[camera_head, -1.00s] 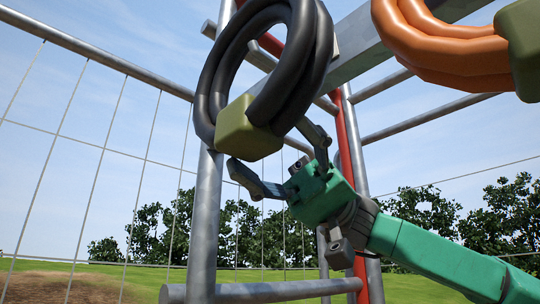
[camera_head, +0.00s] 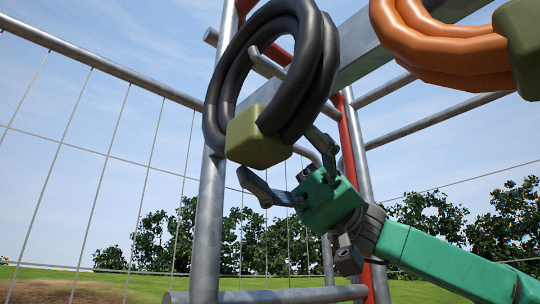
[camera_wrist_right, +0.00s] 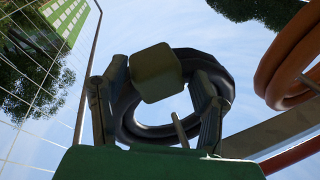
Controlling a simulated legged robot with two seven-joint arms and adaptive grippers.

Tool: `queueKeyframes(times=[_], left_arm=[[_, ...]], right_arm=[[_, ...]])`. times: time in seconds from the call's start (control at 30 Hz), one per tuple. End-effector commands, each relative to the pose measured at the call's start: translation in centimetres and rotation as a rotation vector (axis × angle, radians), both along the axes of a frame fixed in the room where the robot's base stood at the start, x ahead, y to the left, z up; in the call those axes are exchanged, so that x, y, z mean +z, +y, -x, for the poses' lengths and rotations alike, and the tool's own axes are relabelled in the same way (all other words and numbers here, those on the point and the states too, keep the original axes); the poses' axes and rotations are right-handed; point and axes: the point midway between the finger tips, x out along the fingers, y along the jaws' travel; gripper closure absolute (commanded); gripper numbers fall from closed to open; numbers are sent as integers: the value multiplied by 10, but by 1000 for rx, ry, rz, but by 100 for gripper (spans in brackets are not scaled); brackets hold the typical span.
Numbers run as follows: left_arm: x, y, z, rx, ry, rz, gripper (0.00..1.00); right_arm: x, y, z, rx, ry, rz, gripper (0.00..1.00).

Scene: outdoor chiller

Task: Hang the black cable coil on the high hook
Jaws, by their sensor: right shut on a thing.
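The black cable coil (camera_head: 320,70) hangs upright in the head view, with an olive block (camera_head: 257,138) wrapping its lower part. My right gripper (camera_head: 280,152) comes from below right and is shut on the coil at this block. In the right wrist view, the block (camera_wrist_right: 157,72) lies between the two fingers and the coil (camera_wrist_right: 155,132) is behind it. A grey hook (camera_head: 267,64) shows its end inside the coil's opening; a rod (camera_wrist_right: 180,130) shows there in the wrist view too. I cannot tell whether the coil touches the hook. My left gripper is out of view.
An orange coil (camera_head: 440,50) with an olive block (camera_head: 522,45) hangs at the upper right, close to the grey beam (camera_head: 365,50). A grey upright post (camera_head: 208,220) stands just left of my gripper. A red post (camera_head: 352,150) and wire fence (camera_head: 90,160) are behind.

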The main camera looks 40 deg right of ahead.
Motion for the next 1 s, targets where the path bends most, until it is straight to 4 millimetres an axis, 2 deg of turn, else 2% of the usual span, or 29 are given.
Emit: queueKeyframes(times=[0.2,0.63,1.0], left_arm=[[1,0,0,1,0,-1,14],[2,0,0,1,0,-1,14],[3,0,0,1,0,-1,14]], right_arm=[[2,0,1,1,-1,7,97],[-2,-39,-1,-1,-2,-7,97],[0,-41,-1,1,-2,5,98]])
